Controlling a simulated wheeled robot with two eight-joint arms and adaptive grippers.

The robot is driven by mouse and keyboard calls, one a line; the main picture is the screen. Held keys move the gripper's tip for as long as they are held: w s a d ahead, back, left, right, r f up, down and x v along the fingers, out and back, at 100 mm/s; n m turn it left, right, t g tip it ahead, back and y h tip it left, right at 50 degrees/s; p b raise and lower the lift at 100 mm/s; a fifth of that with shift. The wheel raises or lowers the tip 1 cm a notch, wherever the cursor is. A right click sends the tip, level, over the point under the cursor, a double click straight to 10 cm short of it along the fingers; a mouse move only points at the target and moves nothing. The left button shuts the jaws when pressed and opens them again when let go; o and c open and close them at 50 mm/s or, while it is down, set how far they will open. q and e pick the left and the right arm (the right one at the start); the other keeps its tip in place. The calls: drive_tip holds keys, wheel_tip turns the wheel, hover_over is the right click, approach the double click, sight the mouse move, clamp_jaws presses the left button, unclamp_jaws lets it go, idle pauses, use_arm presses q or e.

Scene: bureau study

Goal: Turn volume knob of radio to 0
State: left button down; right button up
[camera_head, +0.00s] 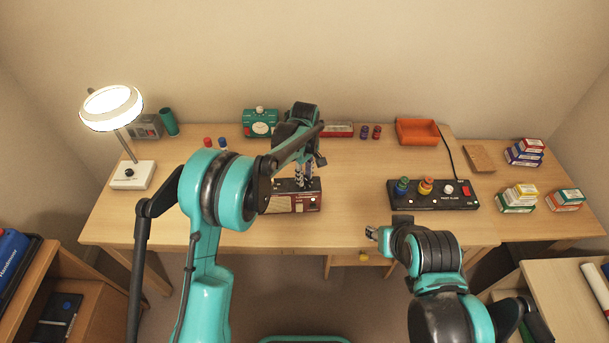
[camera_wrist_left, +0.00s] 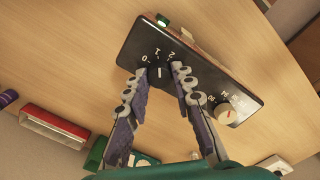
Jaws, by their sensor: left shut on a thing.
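The radio (camera_head: 292,204) stands on the desk, with a dark top and a dark red front. In the left wrist view its black top panel (camera_wrist_left: 205,75) carries a small dark volume knob (camera_wrist_left: 159,73) with a white pointer line and the marks 0, 1 and 2 around it. The line looks roughly toward the 1. A pale second knob (camera_wrist_left: 225,113) sits further along the panel. My left gripper (camera_head: 303,182) points down onto the radio; in the wrist view its fingers (camera_wrist_left: 159,75) are shut on the dark knob. My right gripper (camera_head: 372,234) is off the desk's front edge, away from the radio.
A lit lamp (camera_head: 133,175) stands at the left. A teal device (camera_head: 260,123), a red-edged case (camera_head: 338,130) and an orange tray (camera_head: 417,132) line the back. Desk between radio and strip is clear.

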sight(305, 177)
use_arm(q)
drive_tip(key=n, duration=0.4)
drive_tip(key=shift+n, duration=0.3)
drive_tip(key=n, duration=0.4)
drive_tip(key=shift+n, duration=0.3)
drive_tip(key=c, duration=1.3)
unclamp_jaws()
drive_tip(key=shift+o, duration=0.2)
wheel_tip(305, 177, up, 12)
drive_tip(key=shift+a+r, duration=0.1)
